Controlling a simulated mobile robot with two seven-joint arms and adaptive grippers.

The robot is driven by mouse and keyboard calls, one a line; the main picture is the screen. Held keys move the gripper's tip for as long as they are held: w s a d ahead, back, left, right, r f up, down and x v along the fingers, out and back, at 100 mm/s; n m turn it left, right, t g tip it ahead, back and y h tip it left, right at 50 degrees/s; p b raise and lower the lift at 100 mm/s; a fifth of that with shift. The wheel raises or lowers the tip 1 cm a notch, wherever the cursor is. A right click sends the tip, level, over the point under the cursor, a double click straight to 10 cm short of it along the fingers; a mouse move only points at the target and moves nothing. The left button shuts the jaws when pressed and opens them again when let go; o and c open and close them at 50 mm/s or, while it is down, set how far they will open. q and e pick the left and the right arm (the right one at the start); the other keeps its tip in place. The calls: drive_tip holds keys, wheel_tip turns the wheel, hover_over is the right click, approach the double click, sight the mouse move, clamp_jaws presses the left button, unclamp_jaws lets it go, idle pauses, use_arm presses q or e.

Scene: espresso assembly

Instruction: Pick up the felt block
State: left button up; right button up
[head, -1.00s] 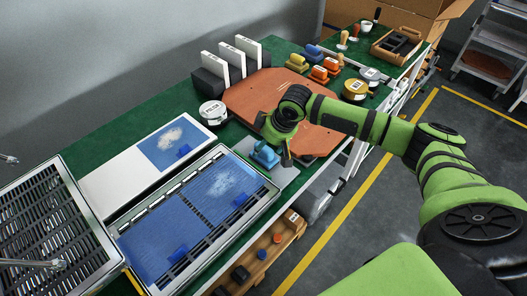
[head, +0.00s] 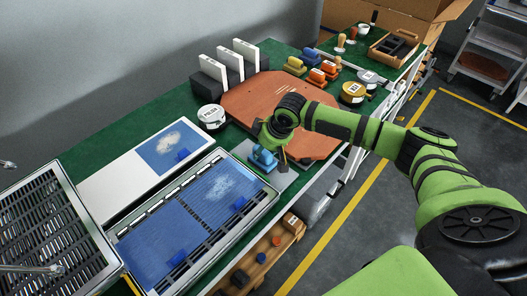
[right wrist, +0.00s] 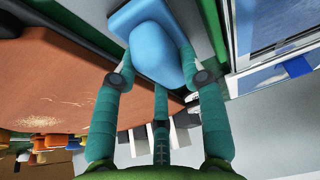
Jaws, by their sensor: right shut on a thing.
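A light-blue block with a rounded grip (head: 263,160), which I take for the felt block, is at the front edge of the green bench, at a grey plate (head: 284,178). My right gripper (right wrist: 160,65) is shut on it, with fingers at both sides of the rounded grip in the right wrist view, where the block (right wrist: 150,35) fills the top middle. I cannot tell whether the block touches the plate. My left gripper is not in view.
A brown board (head: 245,98) lies just behind the gripper. A tray with blue sheets (head: 190,218) is close on the left. Yellow blocks (head: 295,66) and orange blocks (head: 315,76) stand behind the board. A round white tin (head: 211,116) is behind left.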

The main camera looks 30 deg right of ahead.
wheel_tip(320, 180, up, 3)
drive_tip(key=shift+w+r+b, duration=0.15)
drive_tip(key=shift+r+b, duration=0.05)
drive_tip(key=shift+b, duration=0.15)
drive_tip(key=s+d+r+b, duration=0.2)
drive_tip(key=s+d+r, duration=0.4)
drive_tip(key=d, duration=0.4)
drive_tip(key=shift+v, duration=0.75)
drive_tip(key=shift+a, duration=0.15)
